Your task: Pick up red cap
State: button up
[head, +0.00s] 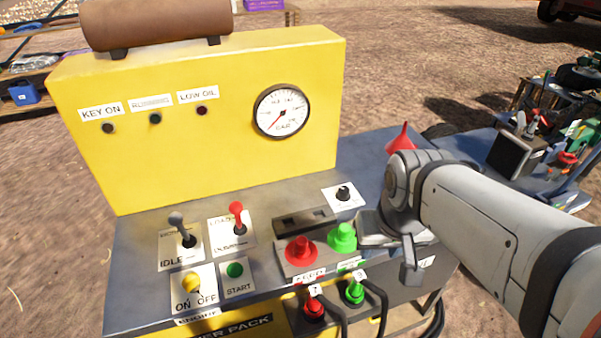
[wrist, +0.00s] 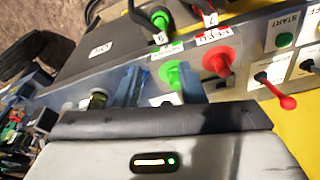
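The red cap (head: 301,250) sits on a raised block on the control panel, left of the green cap (head: 343,237). In the wrist view the red cap (wrist: 218,62) is just right of the right finger, outside the gap. The green cap (wrist: 172,75) shows between the two fingers in that view; I cannot tell how far beyond the tips it is. My gripper (wrist: 161,86) is open, with nothing visibly held. In the head view my gripper (head: 388,242) is right of the green cap, partly hidden by my wrist.
Red (head: 314,307) and green (head: 355,291) cable plugs are on the front face below the caps. Two levers (head: 184,232) (head: 238,218) stand at the left. A red funnel (head: 400,140) is behind my wrist. The yellow gauge panel (head: 210,130) rises behind.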

jog(key=shift+s+a, duration=0.1)
jog(key=shift+a, duration=0.05)
jog(key=shift+o, duration=1.2)
jog(key=shift+w+a, duration=0.2)
jog(key=shift+w, duration=0.05)
jog(key=shift+o, duration=0.4)
jog(key=w+a+f+n+g, duration=0.1)
jog(key=w+a+n, duration=0.3)
jog(key=w+a, duration=0.1)
jog(key=shift+w+a+f+p, duration=0.25)
jog(key=shift+w+a+p, duration=0.15)
jog(key=shift+w, duration=0.4)
jog(key=n+g, duration=0.2)
jog(key=n, duration=0.2)
send_over(301, 240)
jog(key=f, duration=0.3)
jog(key=shift+s+d+f, duration=0.15)
jog(key=shift+s+f, duration=0.1)
jog(key=shift+f, duration=0.15)
jog(key=shift+w+a+f, duration=0.1)
jog(key=shift+a+f, duration=0.15)
jog(key=shift+f, duration=0.4)
notch_tip(301, 240, down, 7)
jog(key=shift+w+d+p, duration=0.1)
jog(key=shift+w+p, duration=0.05)
jog(key=shift+p, duration=0.3)
jog(key=shift+c, duration=0.2)
